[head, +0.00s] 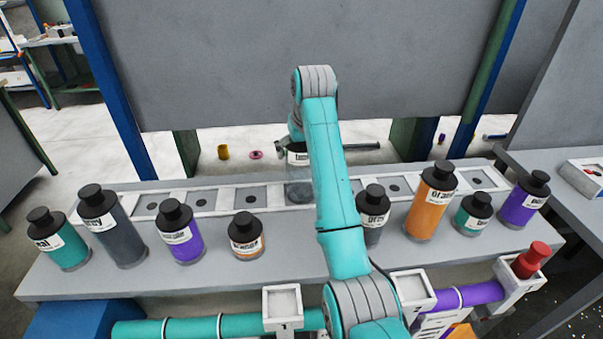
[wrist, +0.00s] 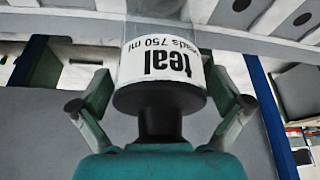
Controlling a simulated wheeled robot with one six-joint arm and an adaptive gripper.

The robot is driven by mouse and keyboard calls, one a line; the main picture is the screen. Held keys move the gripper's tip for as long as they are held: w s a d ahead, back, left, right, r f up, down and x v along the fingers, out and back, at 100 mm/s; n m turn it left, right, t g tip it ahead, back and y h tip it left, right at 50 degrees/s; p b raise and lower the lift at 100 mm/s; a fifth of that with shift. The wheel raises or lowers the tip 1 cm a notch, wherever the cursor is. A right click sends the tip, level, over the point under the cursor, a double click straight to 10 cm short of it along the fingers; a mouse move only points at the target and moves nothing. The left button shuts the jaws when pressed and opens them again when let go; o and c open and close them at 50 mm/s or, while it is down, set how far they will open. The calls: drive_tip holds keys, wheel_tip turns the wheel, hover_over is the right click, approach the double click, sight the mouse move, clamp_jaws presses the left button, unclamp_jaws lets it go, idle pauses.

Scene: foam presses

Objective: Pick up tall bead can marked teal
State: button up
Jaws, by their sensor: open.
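A can (wrist: 162,65) with a black lid and a white label reading "teal" and "750 ml" fills the top middle of the wrist view. In the head view the can (head: 299,185) stands in the white slotted rack, partly behind my arm; its lower body looks clear or grey. My gripper (wrist: 160,105) is open, with one finger on each side of the lid and visible gaps. In the head view my gripper is mostly hidden behind my arm. A shorter teal-filled can (head: 68,252) stands at the far left, its label ending in "al".
Several other cans stand on the grey bench (head: 200,272): dark grey (head: 122,240), purple (head: 183,246), small orange (head: 246,246), grey (head: 373,235), tall orange (head: 428,214), small teal (head: 466,222) and purple (head: 519,213). The rack (head: 220,200) runs behind them. A grey panel (head: 280,60) rises beyond.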

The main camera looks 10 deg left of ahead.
drive_tip(key=shift+w+f, duration=0.1)
drive_tip(key=shift+f, duration=0.05)
drive_tip(key=c, duration=1.7)
